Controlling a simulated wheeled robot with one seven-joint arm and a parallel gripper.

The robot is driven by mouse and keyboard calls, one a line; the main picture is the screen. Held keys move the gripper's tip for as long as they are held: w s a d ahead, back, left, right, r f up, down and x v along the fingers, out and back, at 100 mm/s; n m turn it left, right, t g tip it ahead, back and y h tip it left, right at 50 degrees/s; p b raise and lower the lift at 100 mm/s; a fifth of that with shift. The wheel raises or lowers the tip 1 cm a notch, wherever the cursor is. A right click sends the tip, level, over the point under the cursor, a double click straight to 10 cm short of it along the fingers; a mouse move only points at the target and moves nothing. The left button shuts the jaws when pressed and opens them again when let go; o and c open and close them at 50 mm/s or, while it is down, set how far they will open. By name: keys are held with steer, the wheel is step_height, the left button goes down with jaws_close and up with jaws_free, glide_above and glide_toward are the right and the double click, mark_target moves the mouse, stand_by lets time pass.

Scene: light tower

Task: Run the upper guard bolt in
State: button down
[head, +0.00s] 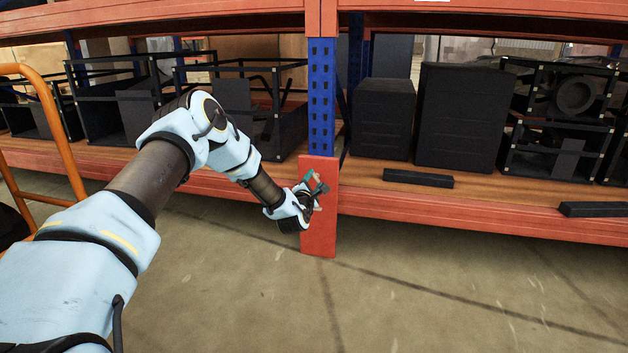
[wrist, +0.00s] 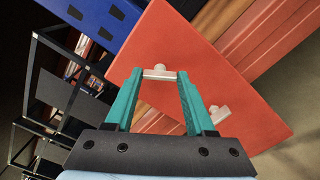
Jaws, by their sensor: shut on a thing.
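The red guard plate (head: 319,235) covers the foot of the blue rack upright; it fills the middle of the wrist view (wrist: 235,85). The upper guard bolt (wrist: 160,74) is light grey with a wide crossbar head and a round knob. My gripper (wrist: 159,76) has its teal fingers on the two ends of this crossbar, shut on it. The lower guard bolt (wrist: 219,114), of the same kind, sits beyond the right finger, partly hidden by it. In the head view my gripper (head: 316,186) is at the plate's upper half. How deep the upper bolt sits cannot be told.
The blue upright (head: 321,100) rises above the plate. An orange shelf beam (head: 450,210) runs to both sides, with black boxes (head: 460,115) and frames on the shelf. An orange rail (head: 55,130) stands at the left. The floor in front is clear.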

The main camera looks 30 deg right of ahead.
steer(key=shift+a+f+n+p, duration=0.1)
steer(key=shift+n+p, duration=1.1)
steer(key=shift+n, duration=7.05)
steer(key=shift+a+f+n+p, duration=0.1)
steer(key=shift+n+p, duration=1.1)
steer(key=shift+n, duration=7.05)
steer(key=c, duration=0.7)
jaws_free()
steer(key=o, duration=0.5)
steer(key=shift+d+r, duration=0.1)
steer(key=shift+r, duration=0.05)
steer(key=shift+c, duration=0.2)
